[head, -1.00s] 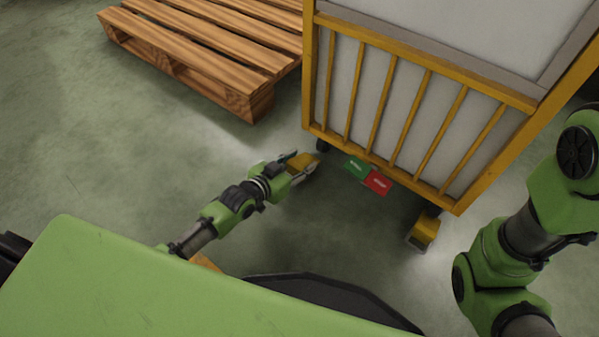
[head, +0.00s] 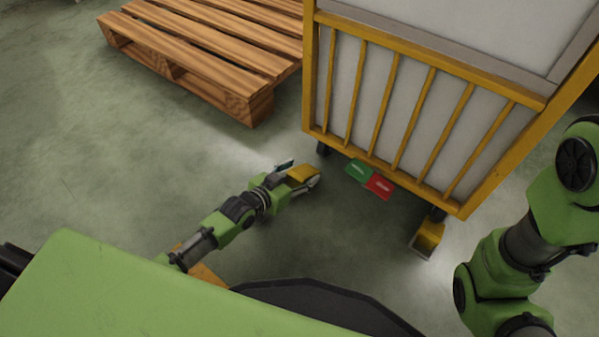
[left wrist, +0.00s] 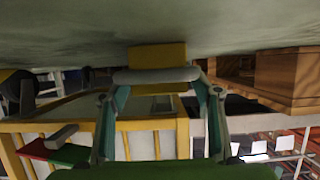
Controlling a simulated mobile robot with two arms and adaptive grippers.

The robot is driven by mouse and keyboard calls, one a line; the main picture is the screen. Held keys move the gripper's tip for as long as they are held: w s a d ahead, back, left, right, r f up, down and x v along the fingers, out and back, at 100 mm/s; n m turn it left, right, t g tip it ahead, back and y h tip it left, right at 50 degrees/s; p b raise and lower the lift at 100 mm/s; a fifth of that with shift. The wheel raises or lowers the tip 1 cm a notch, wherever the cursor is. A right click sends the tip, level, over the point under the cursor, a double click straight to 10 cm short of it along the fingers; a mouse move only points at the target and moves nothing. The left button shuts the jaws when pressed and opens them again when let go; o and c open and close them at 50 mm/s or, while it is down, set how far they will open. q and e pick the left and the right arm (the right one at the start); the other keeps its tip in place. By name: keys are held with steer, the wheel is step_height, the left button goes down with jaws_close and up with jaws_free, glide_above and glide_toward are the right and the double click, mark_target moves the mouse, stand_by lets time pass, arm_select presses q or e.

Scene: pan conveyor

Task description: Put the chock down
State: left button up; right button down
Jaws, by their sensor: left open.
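The yellow chock (head: 303,173) is at my left gripper (head: 299,173), a short way in front of the cart's left front wheel (head: 323,148). The gripper is open, with a fingertip showing on each side of the chock. In the left wrist view, which has the floor at the top, the chock (left wrist: 157,54) lies against the floor beyond the fingertips. A pale grey bar spans the space between the fingers there. My right arm shows at the right edge of the head view, but its gripper is not in view.
The yellow-framed cart (head: 425,72) stands ahead. Green (head: 357,170) and red (head: 379,187) pedals stick out under its front edge. Another yellow chock (head: 428,238) is at the right front wheel. A wooden pallet (head: 200,57) lies back left. The floor left of the gripper is clear.

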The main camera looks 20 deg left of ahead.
arm_select(q)
steer(key=shift+r, duration=0.2)
steer(key=shift+s+a+r+p, duration=0.15)
steer(key=shift+s+p, duration=0.2)
steer(key=shift+p, duration=0.1)
steer(key=p+v, duration=0.7)
steer(key=v, duration=0.3)
steer(key=shift+s+a+r, duration=0.15)
steer(key=shift+s, duration=0.4)
